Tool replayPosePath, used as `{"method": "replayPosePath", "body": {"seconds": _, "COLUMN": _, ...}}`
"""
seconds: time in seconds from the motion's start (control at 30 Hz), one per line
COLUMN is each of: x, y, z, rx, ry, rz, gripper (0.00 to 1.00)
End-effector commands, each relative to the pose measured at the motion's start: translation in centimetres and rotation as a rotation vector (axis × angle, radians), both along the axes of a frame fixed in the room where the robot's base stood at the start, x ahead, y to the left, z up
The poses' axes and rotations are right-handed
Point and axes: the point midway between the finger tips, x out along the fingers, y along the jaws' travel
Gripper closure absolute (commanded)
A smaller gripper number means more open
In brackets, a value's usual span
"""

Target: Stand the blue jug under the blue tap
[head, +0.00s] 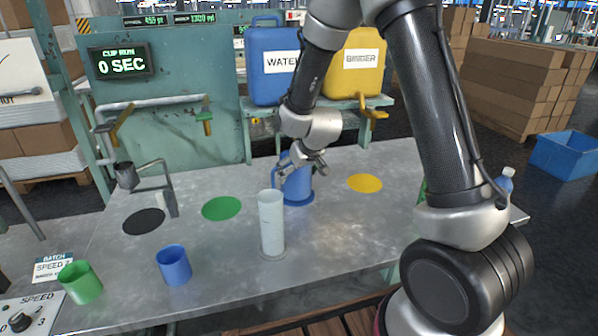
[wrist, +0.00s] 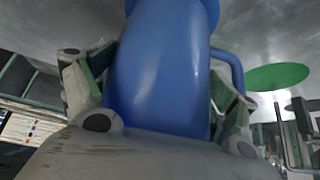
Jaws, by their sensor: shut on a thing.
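The blue jug (head: 298,187) stands upright at the back middle of the grey table, its handle on the left. My gripper (head: 307,162) is shut on its upper body. In the wrist view the jug (wrist: 160,75) fills the space between my two fingers (wrist: 160,100), with its handle to the right. A wider blue band shows at its foot; I cannot tell whether this is the jug's base or a blue spot under it. The blue tap is not visible; my arm covers the area below the blue WATER container (head: 272,65).
Green (head: 222,208), yellow (head: 365,183) and black (head: 144,222) spots mark the table. A clear cylinder (head: 271,225) stands just in front of the jug. A blue cup (head: 173,265) and green cup (head: 80,282) stand front left.

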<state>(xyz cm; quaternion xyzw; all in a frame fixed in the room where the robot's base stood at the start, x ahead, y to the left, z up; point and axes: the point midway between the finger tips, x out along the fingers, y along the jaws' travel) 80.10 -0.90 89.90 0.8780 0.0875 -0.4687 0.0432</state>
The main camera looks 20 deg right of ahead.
Motion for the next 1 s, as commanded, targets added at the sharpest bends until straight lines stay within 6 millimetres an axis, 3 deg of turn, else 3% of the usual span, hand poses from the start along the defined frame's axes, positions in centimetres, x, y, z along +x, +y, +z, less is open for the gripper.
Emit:
{"method": "replayPosePath", "body": {"seconds": 0.13, "x": -0.37, "y": 0.82, "z": -1.16, "rx": 0.000, "ry": 0.001, "rz": -0.002, "gripper": 0.61}}
{"method": "replayPosePath", "body": {"seconds": 0.47, "x": -0.39, "y": 0.84, "z": -1.38, "rx": -0.001, "ry": 0.001, "rz": -0.003, "gripper": 0.61}}
{"method": "replayPosePath", "body": {"seconds": 0.5, "x": -0.40, "y": 0.84, "z": -1.48, "rx": -0.001, "ry": 0.002, "rz": -0.002, "gripper": 0.12}}
{"method": "replayPosePath", "body": {"seconds": 0.57, "x": -0.39, "y": 0.84, "z": -1.43, "rx": -0.001, "ry": 0.002, "rz": -0.002, "gripper": 0.01}}
{"method": "replayPosePath", "body": {"seconds": 1.0, "x": -0.33, "y": 0.84, "z": -1.09, "rx": 0.001, "ry": -0.001, "rz": -0.003, "gripper": 0.00}}
